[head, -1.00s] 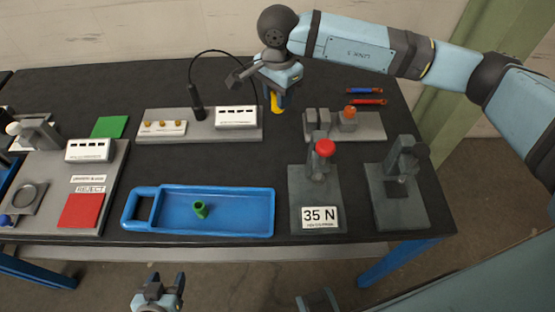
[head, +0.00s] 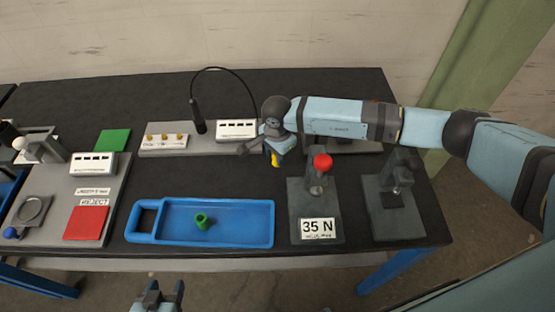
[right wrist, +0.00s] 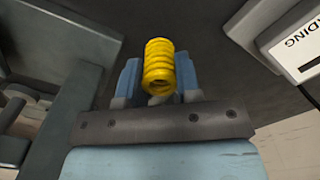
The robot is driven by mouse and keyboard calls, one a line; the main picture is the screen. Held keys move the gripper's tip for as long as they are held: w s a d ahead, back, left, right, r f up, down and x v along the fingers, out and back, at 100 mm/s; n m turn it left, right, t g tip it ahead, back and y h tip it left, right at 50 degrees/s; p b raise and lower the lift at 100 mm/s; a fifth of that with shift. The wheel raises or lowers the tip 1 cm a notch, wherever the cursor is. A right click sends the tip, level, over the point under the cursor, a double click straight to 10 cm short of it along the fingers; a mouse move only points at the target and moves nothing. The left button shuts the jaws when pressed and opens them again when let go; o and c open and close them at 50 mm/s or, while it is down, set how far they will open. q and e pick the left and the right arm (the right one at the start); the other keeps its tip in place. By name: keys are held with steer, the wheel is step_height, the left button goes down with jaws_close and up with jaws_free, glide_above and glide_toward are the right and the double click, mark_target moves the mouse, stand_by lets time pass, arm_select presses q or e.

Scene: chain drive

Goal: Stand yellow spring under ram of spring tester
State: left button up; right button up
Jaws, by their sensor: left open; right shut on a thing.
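The yellow spring (head: 276,160) is held in my right gripper (head: 280,153), above the dark table left of and behind the stand labelled 35 N. In the right wrist view the yellow coils (right wrist: 159,62) sit between the two blue fingers (right wrist: 160,80), their end facing the camera. The 35 N stand (head: 305,205), which looks like the spring tester, has a grey base, a column and a red knob (head: 322,161). The gap under its ram is hard to make out from here. My left gripper (head: 158,296) is open and empty in front of the table.
A blue tray (head: 262,205) with a green spring (head: 202,220) lies left of the stand. A second grey press (head: 398,222) stands at its right. Behind are a panel with a display (head: 237,130) and a cable. Bare table lies between tray and panel.

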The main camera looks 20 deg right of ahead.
step_height(320, 180, down, 4)
steer(key=shift+r, duration=0.15)
steer(key=shift+f, duration=0.2)
steer(key=o, duration=1)
